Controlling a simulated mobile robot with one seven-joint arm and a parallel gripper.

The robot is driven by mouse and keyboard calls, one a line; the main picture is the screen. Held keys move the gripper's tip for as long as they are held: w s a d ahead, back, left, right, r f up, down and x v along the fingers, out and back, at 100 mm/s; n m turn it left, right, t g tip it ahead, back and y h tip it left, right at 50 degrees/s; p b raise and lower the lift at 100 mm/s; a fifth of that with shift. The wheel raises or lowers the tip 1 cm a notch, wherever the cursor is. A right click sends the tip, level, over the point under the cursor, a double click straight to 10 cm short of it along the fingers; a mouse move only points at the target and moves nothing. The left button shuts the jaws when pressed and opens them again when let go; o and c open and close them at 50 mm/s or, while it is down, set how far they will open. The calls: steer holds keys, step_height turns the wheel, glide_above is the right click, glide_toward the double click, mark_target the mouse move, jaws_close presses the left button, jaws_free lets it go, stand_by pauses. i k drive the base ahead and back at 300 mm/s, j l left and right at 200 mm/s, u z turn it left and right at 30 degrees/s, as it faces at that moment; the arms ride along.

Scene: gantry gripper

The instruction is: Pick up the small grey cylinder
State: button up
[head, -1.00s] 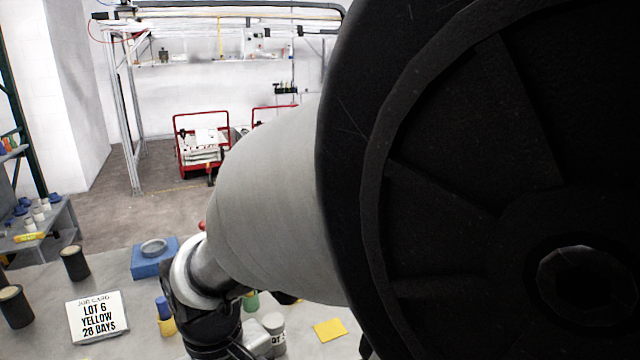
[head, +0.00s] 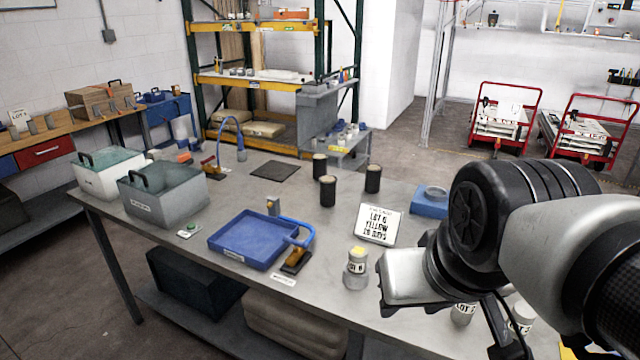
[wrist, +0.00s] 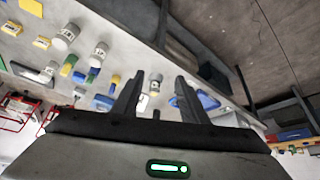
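Several grey cylinders stand on the grey table. One grey cylinder marked LOT 6 with a yellow top (head: 356,268) stands upright near the front edge in the head view. Two more labelled grey cylinders (head: 463,314) (head: 522,317) stand to the right, partly hidden by my arm. I cannot tell which one is the task's cylinder. In the wrist view, my gripper (wrist: 160,79) is open and empty, above the table. The yellow-topped cylinder (wrist: 155,85) shows between its fingers, some way beyond them. Other grey cylinders (wrist: 66,36) (wrist: 101,53) show at the upper left.
Several dark cups (head: 327,190) stand behind, and a blue block (head: 430,208) lies near my arm.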

mark_target(357, 254)
steer(key=k+j+z, duration=0.2)
steer(key=j, duration=0.15)
steer(key=j+z, duration=0.25)
steer(key=i+j, duration=0.8)
